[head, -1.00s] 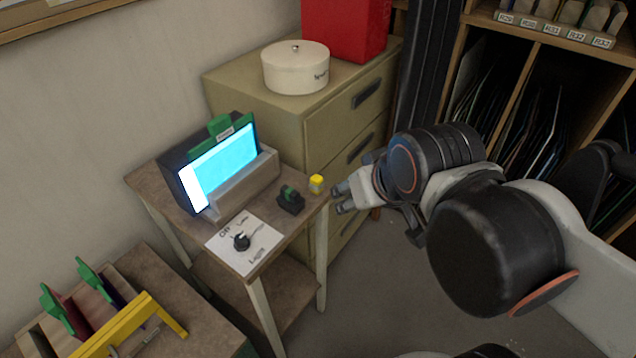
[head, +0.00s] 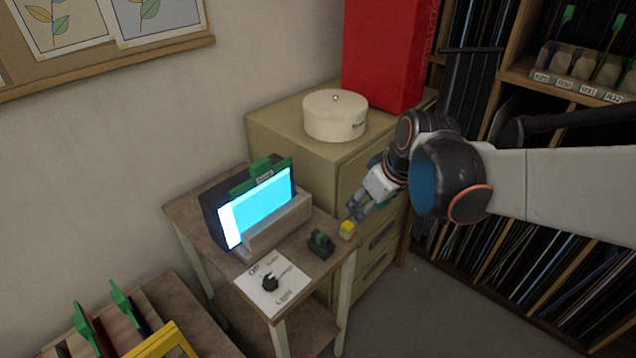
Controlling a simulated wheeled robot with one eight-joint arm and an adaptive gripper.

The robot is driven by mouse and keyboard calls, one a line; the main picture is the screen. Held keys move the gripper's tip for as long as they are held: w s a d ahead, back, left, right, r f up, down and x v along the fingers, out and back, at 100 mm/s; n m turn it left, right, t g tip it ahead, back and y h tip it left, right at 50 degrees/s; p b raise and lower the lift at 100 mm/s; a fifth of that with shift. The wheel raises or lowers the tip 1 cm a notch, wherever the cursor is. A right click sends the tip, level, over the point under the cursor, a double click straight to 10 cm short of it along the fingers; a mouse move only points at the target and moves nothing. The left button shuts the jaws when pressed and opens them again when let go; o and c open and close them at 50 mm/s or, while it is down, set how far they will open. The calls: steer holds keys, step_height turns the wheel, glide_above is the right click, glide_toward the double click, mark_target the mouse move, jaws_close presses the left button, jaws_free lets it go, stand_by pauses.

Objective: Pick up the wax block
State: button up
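A small yellow block (head: 347,229), which looks like the wax block, sits near the right edge of the small wooden table (head: 190,215). My gripper (head: 356,212) is just above and slightly right of it, angled down and to the left. Its two fingers look spread apart and appear empty. The fingertips are very close to the block, and I cannot tell whether they touch it.
A black holder with a green part (head: 320,243) stands just left of the block. A lit screen box (head: 262,205) and a paper with a black knob (head: 270,284) share the table. A drawer cabinet (head: 290,130) stands close behind. A shelf of sheets (head: 545,255) is right.

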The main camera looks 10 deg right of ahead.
steer(key=n+g+y+p, duration=0.1)
steer(key=n, duration=0.1)
glide_toward(349, 225)
step_height(349, 225, up, 3)
steer(key=b+x, duration=0.1)
steer(key=x, duration=0.5)
steer(key=b+x, duration=0.1)
steer(key=x, duration=0.2)
steer(key=shift+d+f+b, duration=0.2)
steer(key=shift+d+b, duration=0.1)
steer(key=shift+d, duration=0.1)
steer(key=b+x, duration=0.1)
steer(key=x, duration=0.2)
steer(key=b+x, duration=0.1)
steer(key=x, duration=0.1)
steer(key=shift+s+a+f+b, duration=0.1)
steer(key=shift+s+f+b, duration=0.1)
steer(key=shift+s+b, duration=0.2)
jaws_close()
